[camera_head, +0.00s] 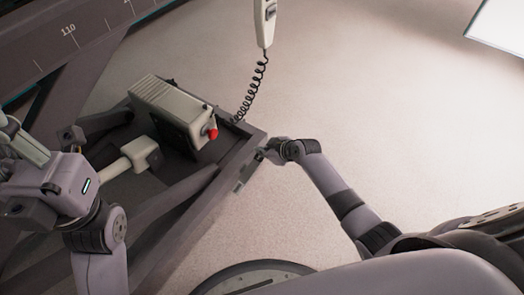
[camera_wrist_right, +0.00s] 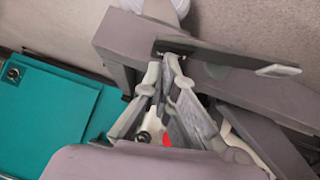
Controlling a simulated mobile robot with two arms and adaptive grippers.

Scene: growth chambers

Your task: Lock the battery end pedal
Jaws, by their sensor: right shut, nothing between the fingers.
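The pedal is a thin dark bar with a pale tip, on the outer side of the grey frame. It shows in the right wrist view (camera_wrist_right: 222,57), and in the head view a narrow plate (camera_head: 243,177) at the frame's corner appears to be it. My right gripper (camera_head: 265,153) is at that corner, shut and empty. In the right wrist view its fingertips (camera_wrist_right: 172,58) are at the bar; I cannot tell whether they touch. My left gripper (camera_head: 22,142) is at the left edge, partly cut off, its jaws unclear.
A pale box with a red knob (camera_head: 178,110) stands inside the grey frame (camera_head: 195,187). A hand control (camera_head: 265,22) hangs above on a coiled cord. A scaled dark beam (camera_head: 60,38) runs across the upper left. The pale floor to the right is clear.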

